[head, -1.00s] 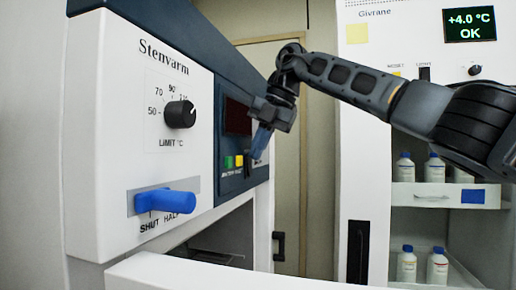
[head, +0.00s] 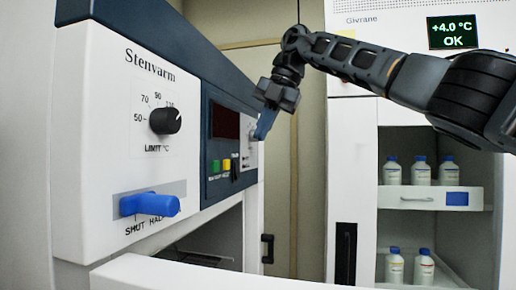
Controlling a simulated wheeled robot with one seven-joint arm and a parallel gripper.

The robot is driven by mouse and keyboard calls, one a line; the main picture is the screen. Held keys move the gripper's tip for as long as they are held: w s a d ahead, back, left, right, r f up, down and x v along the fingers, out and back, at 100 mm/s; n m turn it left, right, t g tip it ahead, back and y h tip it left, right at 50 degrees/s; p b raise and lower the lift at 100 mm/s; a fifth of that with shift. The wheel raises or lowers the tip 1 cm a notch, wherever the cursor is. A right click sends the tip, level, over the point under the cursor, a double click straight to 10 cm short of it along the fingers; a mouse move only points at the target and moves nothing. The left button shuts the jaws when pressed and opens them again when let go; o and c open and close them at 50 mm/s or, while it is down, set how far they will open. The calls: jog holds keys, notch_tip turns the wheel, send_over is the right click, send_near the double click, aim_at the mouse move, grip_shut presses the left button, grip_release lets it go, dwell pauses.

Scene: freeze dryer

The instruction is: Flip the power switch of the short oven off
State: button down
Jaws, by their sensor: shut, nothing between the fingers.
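The Stenvarm oven (head: 90,150) fills the left, with a white front and a dark blue control panel (head: 219,170). The panel carries a dark display (head: 225,122), a green button (head: 216,166), a yellow button (head: 226,165) and a small black switch (head: 235,168). The label above the switch is too small to read, and its position is unclear. My gripper (head: 264,126) is shut and empty, its blue fingers pointing down and left. In the picture it is above and right of the switch; I see no contact with it.
A black limit dial (head: 166,121) and a blue lever (head: 149,205) are on the oven's white front. On the right, the Givrane cabinet (head: 352,150) holds several blue-capped bottles (head: 421,170).

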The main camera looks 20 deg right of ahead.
jog(key=v, duration=0.5)
jog(key=shift+w+a+r, duration=0.2)
jog(key=shift+r, duration=0.25)
